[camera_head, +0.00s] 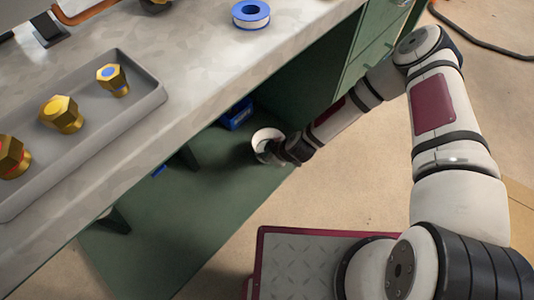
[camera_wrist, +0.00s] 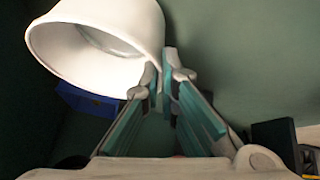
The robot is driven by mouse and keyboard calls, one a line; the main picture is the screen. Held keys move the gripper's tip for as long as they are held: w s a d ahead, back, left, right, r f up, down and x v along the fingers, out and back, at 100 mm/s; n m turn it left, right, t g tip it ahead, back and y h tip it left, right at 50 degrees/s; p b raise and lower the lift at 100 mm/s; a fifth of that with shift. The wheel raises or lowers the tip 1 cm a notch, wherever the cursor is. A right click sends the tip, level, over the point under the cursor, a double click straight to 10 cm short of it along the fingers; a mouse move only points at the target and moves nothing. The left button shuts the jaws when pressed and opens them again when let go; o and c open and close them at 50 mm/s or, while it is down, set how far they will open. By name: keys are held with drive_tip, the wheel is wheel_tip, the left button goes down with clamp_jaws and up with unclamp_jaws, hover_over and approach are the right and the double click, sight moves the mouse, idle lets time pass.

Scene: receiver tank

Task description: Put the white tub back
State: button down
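The white tub (camera_head: 262,136) is inside the green bench's lower space in the head view, near the edge of the lower shelf (camera_head: 200,215). In the wrist view the tub (camera_wrist: 100,35) fills the upper left, tilted, with its open mouth partly facing the camera. My gripper (camera_head: 283,151) reaches in under the worktop from the right. In the wrist view my gripper (camera_wrist: 162,72) has its fingers close together at the tub's right edge, pinching its wall. Whether the tub touches the shelf cannot be told.
A blue bin (camera_head: 237,114) stands behind the tub, also in the wrist view (camera_wrist: 90,103). Dark brackets (camera_head: 113,220) stand on the shelf. Above, the worktop (camera_head: 200,75) holds a grey tray (camera_head: 150,95) of brass fittings and a tape roll (camera_head: 251,14).

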sight(259, 140)
drive_tip(key=w, duration=0.2)
drive_tip(key=shift+w+d+f, duration=0.1)
drive_tip(key=shift+w+f, duration=0.05)
drive_tip(key=shift+w, duration=0.2)
drive_tip(key=f+b, duration=0.1)
drive_tip(key=w+f+b, duration=0.1)
drive_tip(key=shift+d+f, duration=0.1)
drive_tip(key=shift+f, duration=0.25)
drive_tip(key=shift+f+b, duration=0.4)
drive_tip(key=shift+b, duration=0.05)
drive_tip(key=shift+f, duration=0.15)
drive_tip(key=c, duration=1.8)
unclamp_jaws()
